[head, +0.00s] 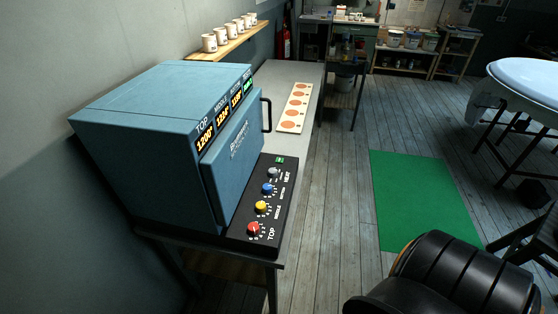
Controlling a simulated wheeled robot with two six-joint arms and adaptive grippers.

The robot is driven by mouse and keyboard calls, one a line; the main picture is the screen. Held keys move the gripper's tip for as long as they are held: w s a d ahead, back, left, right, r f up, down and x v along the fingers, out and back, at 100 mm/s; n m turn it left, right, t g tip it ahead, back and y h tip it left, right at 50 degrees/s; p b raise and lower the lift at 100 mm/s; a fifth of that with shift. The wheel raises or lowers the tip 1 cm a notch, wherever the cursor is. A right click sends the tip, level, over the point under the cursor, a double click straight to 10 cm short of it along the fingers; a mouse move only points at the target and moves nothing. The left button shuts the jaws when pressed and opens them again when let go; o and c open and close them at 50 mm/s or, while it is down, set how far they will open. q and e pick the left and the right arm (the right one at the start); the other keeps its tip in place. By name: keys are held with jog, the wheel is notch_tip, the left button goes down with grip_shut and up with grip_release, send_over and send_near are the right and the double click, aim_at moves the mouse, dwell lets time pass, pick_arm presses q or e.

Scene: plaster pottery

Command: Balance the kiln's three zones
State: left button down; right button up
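The blue kiln (150,150) stands on a table by the left wall, its front door (232,150) shut. Its upper front edge carries a row of displays: the top zone display (205,143) seems to read 1200°, the middle (222,117) about 1224° and the bottom (237,94) about 1198°. A smaller green display (248,84) is too small to read. The black control panel (244,238) in front holds a red TOP knob (254,229), yellow MIDDLE knob (261,207), blue BOTTOM knob (268,188) and grey HEAT knob (272,173). Neither gripper shows.
A pale board with orange discs (294,108) lies behind the panel on the grey table (285,75). Cups (210,43) line a wall shelf (225,45). A black padded chair (460,272) stands at bottom right, near a green mat (420,200). Open floor lies right of the table.

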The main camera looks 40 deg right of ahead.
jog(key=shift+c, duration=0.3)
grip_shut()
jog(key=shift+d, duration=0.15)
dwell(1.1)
